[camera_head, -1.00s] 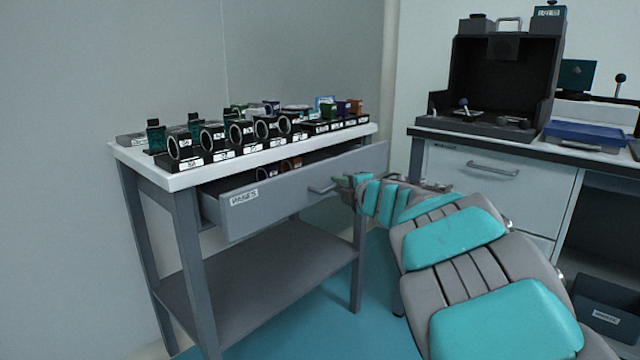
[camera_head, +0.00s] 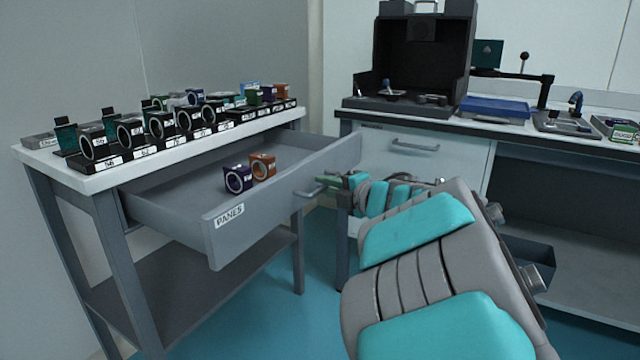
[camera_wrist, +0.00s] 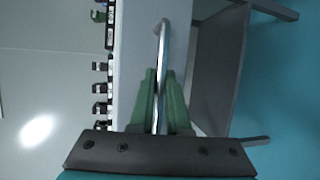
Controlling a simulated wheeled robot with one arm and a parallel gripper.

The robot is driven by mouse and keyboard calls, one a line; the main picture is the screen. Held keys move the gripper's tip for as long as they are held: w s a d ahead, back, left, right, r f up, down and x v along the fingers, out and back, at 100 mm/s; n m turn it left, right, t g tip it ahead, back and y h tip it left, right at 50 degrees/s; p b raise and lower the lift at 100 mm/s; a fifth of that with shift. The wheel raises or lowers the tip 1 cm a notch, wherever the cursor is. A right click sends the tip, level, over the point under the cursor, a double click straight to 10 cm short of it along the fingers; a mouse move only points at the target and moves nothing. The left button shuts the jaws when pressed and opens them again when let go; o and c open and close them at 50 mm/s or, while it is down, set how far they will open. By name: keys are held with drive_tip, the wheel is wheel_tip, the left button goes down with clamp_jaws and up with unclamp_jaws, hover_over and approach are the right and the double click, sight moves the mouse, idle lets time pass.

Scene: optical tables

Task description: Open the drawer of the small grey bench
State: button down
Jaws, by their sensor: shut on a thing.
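The small grey bench (camera_head: 62,163) stands at the left in the head view, with a white top. Its grey drawer (camera_head: 270,213), labelled "PANES", is pulled well out. A purple block (camera_head: 238,180) and an orange block (camera_head: 263,166), each with a round ring on its face, sit inside it. My gripper (camera_head: 335,181) is at the drawer's front, at its bar handle (camera_head: 310,192). In the wrist view, the green fingers (camera_wrist: 161,100) are closed on either side of the metal handle (camera_wrist: 162,55). The far end of the handle bends toward the drawer front.
Several ringed mounts (camera_head: 160,124) stand in rows on the bench top. A larger bench (camera_head: 420,150) with a black open box (camera_head: 425,60) and a blue tray (camera_head: 494,107) stands behind and right of my arm. Teal floor (camera_head: 262,320) is clear in front of the small bench.

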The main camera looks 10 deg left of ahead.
drive_tip(key=c, duration=0.9)
unclamp_jaws()
drive_tip(key=v, duration=0.7)
drive_tip(key=shift+s+d+r+p, duration=0.1)
drive_tip(key=shift+s+d+p, duration=0.15)
drive_tip(key=shift+p, duration=0.1)
